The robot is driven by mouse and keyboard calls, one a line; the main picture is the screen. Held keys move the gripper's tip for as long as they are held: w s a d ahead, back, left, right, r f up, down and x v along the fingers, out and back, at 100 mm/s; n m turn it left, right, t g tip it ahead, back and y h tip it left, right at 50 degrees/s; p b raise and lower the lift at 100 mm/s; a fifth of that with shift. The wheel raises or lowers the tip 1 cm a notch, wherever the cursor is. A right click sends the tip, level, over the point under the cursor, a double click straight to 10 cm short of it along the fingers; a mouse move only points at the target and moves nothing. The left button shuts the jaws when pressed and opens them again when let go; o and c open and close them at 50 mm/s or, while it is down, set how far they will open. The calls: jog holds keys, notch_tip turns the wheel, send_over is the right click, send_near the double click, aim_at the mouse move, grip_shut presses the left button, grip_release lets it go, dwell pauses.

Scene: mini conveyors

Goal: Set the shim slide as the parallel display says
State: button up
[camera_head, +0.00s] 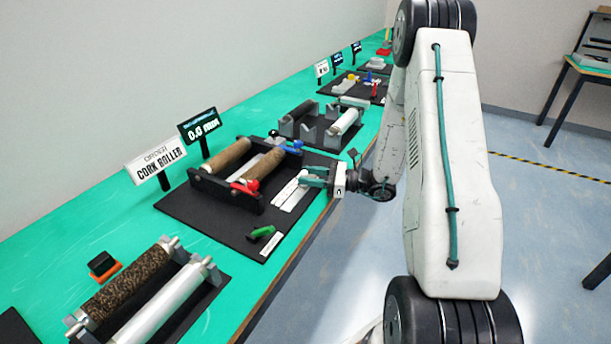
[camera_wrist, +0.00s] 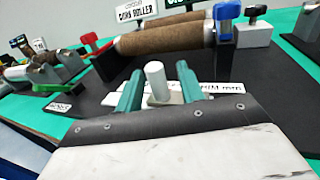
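The parallel display (camera_head: 199,125) stands behind the cork roller station and appears to read 0.0 mm. The shim slide's white scale (camera_head: 291,194) lies on the black mat in front of the rollers. In the wrist view its label (camera_wrist: 222,87) shows partly, ending in "mm". A pale upright peg (camera_wrist: 155,80), seemingly the slide's knob, stands between my gripper's teal fingers (camera_wrist: 158,92). Narrow gaps show on both sides of the peg, so the fingers look open around it.
Cork rollers (camera_head: 228,153) sit in a black frame with a red lever (camera_head: 245,186) and a blue lever (camera_head: 293,147). A green piece (camera_head: 262,232) lies near the mat's front. Other roller stations stand nearer (camera_head: 128,283) and farther (camera_head: 343,121) along the green bench.

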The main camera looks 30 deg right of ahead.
jog(key=v, duration=0.6)
jog(key=shift+d, duration=0.15)
jog(key=shift+s, duration=0.1)
jog(key=shift+s+f, duration=0.15)
jog(key=shift+f, duration=0.05)
jog(key=s+a+r+n+g+h, duration=0.1)
jog(key=s+a+r+n+g, duration=0.3)
jog(key=s+a+n+g, duration=0.25)
jog(key=s+a+r+n+g+h, duration=0.1)
jog(key=s+a+r+n+g, duration=0.3)
jog(key=s+a+n+g, duration=0.3)
jog(key=s+a+r+n+t+h, duration=0.1)
jog(key=s+a+r+n+h, duration=0.1)
jog(key=s+r+n+h, duration=0.3)
jog(key=s+a+r+n+t+h, duration=0.1)
jog(key=s+a+r+n+h, duration=0.1)
jog(key=s+r+n+h, duration=0.4)
jog(key=s+r+n, duration=0.2)
jog(key=s+r, duration=0.1)
jog(key=shift+a+r+t, duration=0.25)
jog(key=shift+a+t, duration=0.1)
jog(key=shift+a, duration=0.05)
